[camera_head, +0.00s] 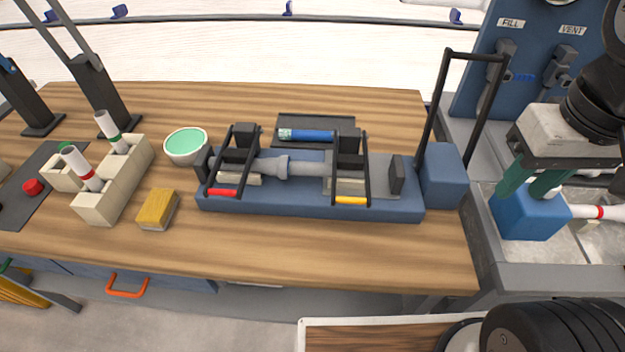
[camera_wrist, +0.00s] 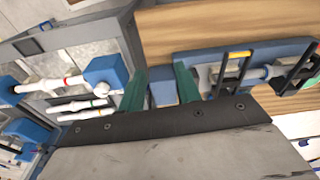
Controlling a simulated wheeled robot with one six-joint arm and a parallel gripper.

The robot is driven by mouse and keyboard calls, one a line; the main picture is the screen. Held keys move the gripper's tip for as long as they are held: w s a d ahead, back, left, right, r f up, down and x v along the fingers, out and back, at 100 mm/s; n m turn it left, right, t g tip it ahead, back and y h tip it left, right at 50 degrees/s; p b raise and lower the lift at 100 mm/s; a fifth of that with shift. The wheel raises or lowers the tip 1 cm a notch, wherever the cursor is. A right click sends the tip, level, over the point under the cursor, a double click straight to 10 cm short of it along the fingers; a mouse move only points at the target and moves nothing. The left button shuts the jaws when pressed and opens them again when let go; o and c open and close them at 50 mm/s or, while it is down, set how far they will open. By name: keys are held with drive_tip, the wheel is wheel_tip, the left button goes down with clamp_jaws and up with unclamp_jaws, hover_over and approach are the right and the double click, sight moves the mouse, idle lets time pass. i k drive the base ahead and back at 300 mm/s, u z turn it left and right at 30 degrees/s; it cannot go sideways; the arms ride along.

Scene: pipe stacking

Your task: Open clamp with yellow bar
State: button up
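The clamp with the yellow bar (camera_head: 352,200) is on the right half of a blue fixture (camera_head: 300,207). Its black side arms lie folded toward the front, with the bar low at the front edge. A grey pipe (camera_head: 265,167) lies along the fixture, passing under this clamp. The yellow bar also shows in the wrist view (camera_wrist: 240,53). My gripper (camera_head: 530,178) is right of the fixture, above the grey bench, apart from the clamp. In the wrist view its green fingers (camera_wrist: 161,88) are spread wide with nothing held between them.
A matching clamp with a red bar (camera_head: 222,192) is on the fixture's left half. A tall black frame (camera_head: 475,55) rises from a blue block (camera_head: 443,175) between my gripper and the yellow bar. A blue block (camera_head: 530,212) with a white pipe is below my gripper.

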sight(341, 161)
drive_tip(key=k, duration=1)
drive_tip(key=z, duration=1.65)
drive_tip(key=i, duration=0.95)
drive_tip(key=u, duration=2.15)
